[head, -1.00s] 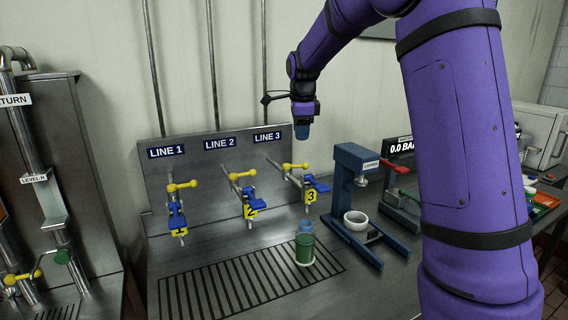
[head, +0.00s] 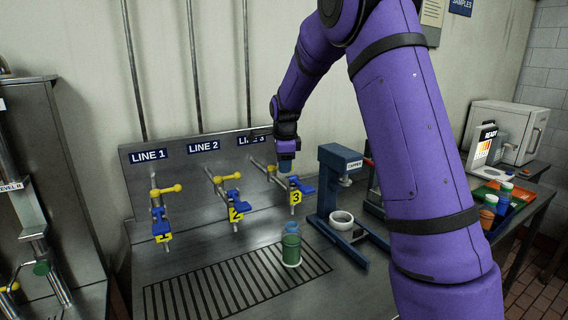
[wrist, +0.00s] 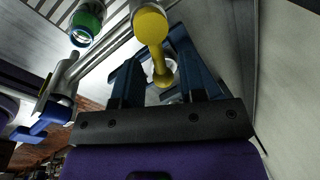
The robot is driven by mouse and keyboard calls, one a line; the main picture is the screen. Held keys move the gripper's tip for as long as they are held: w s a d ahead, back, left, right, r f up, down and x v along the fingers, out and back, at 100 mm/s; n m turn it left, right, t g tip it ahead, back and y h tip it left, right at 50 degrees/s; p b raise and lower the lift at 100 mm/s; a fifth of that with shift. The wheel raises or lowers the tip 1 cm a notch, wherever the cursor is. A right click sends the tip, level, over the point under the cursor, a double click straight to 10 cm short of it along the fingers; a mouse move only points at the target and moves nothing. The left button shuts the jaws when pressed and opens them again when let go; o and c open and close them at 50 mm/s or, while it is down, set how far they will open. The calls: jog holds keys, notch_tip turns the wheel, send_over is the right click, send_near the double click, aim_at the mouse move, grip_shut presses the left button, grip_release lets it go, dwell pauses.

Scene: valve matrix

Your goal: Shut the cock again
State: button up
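Three cocks stand in a row with yellow handles: line 1 (head: 166,190), line 2 (head: 227,178) and line 3 (head: 271,169). Each has a blue lower part and a yellow number tag. My gripper (head: 287,165) is over the line 3 cock and hides part of its yellow handle. In the wrist view, the yellow handle (wrist: 150,24) reaches from the top edge to between my two dark blue fingers (wrist: 160,85). The fingers are apart, with a gap beside the handle; I cannot tell if either touches it. A green bottle (head: 291,250) with a blue top stands below line 3.
The slotted drain (head: 215,290) lies in front of the cocks. A dark blue capper (head: 329,200) with a white ring (head: 341,217) stands close right of line 3. The metal back panel (head: 140,177) rises behind.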

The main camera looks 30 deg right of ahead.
jog(key=c, duration=0.7)
jog(key=shift+w+d+r+n+y, duration=0.15)
jog(key=shift+w+n, duration=0.1)
jog(key=shift+n, duration=0.5)
jog(key=shift+w+f+n+y, duration=0.1)
jog(key=shift+w+n, duration=0.15)
jog(key=shift+n, duration=0.55)
jog(key=shift+w+d+r+n+y, duration=0.15)
jog(key=shift+w+n, duration=0.1)
jog(key=shift+n, duration=0.5)
jog(key=shift+f, duration=0.1)
jog(key=o, duration=0.7)
notch_tip(320, 180, up, 10)
jog(key=s, duration=0.2)
jog(key=shift+r, duration=0.25)
